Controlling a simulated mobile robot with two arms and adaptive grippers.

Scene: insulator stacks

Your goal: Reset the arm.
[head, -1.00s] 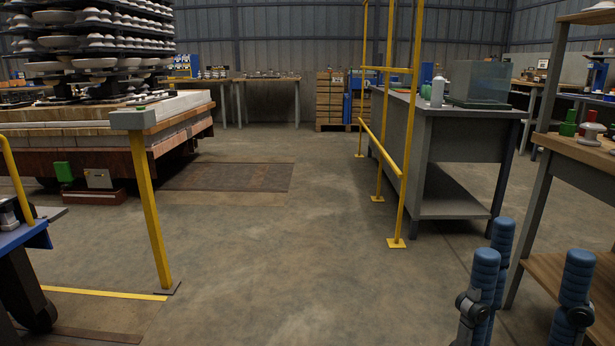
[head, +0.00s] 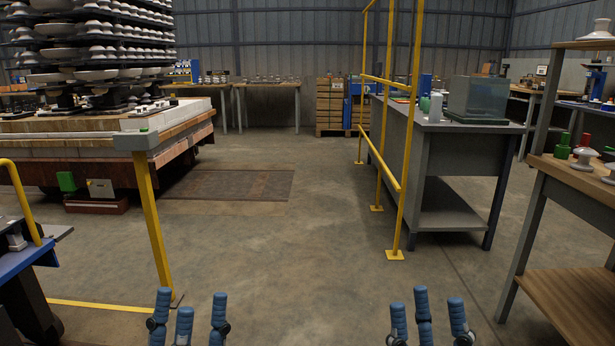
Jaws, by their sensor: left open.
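My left gripper (head: 190,303) shows at the bottom edge, left of centre, in the head view. Its blue ribbed fingers point up and stand apart, with nothing between them. My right gripper (head: 426,303) is at the bottom edge, right of centre. Its blue fingers are also spread and empty. Both are over open floor and touch nothing that I can see. The wrists and arms behind them are below the picture.
A yellow rail (head: 397,210) stands beside a grey workbench (head: 428,130). A wooden table (head: 570,185) with insulators is at right. The middle floor (head: 270,250) is clear.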

